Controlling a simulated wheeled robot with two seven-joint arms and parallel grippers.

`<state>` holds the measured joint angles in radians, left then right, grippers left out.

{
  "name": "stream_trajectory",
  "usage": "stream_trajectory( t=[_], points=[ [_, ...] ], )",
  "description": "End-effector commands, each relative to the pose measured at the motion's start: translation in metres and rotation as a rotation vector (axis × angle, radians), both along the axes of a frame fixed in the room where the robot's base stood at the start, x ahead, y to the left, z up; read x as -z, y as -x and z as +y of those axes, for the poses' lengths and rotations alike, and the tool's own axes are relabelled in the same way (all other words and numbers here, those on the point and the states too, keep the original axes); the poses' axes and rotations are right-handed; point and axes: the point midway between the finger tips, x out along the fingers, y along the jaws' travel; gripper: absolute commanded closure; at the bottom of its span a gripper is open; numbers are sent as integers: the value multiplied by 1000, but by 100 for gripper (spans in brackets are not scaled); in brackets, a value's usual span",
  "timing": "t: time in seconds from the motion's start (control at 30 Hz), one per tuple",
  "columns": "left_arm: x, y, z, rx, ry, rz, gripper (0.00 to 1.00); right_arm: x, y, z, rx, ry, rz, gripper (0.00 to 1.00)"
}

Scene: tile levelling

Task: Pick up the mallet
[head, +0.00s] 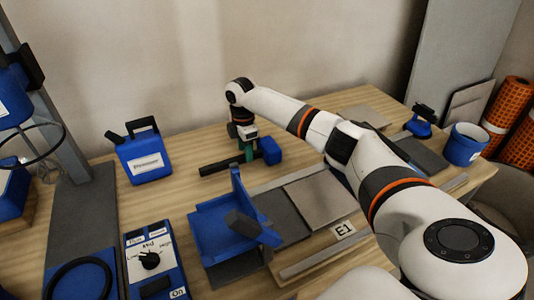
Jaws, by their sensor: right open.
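The mallet lies on the wooden table near the back middle, with a blue head (271,151) at its right end and a dark handle (214,168) pointing left. My right gripper (246,153) reaches down over the mallet from behind, with its green fingertips at the handle just left of the head. It is open, and the fingers partly hide the handle there. I cannot tell whether they touch it. My left gripper is out of view.
A blue jug (146,157) stands left of the mallet. A blue angled holder (215,218) stands in front of it, beside grey tiles (318,198). A blue dial box (153,265) is at front left. A blue bucket (465,145) stands at the far right.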

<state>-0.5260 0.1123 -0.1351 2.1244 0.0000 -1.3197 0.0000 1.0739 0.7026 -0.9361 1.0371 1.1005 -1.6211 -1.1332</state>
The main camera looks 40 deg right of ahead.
Motion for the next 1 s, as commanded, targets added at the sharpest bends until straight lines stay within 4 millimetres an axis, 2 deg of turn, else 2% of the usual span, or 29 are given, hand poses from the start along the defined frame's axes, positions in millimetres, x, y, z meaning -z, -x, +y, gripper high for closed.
stream_trajectory(
  t=[0.1, 0.2, 0.47, 0.7, 0.77, 1.0],
  points=[
    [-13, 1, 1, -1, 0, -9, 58, 18, 1, 0, 0, 0, 1, 55],
    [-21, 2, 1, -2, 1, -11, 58, 26, 2, 0, 0, 0, 2, 55],
    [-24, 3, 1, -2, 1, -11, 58, 27, 1, 0, 0, 0, 0, 55],
    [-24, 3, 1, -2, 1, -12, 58, 27, 1, 0, 0, 0, 0, 92],
    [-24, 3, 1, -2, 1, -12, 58, 27, 1, 0, 0, 0, 0, 100],
    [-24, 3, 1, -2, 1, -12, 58, 25, 1, 0, 0, 0, -2, 100]
  ],
)
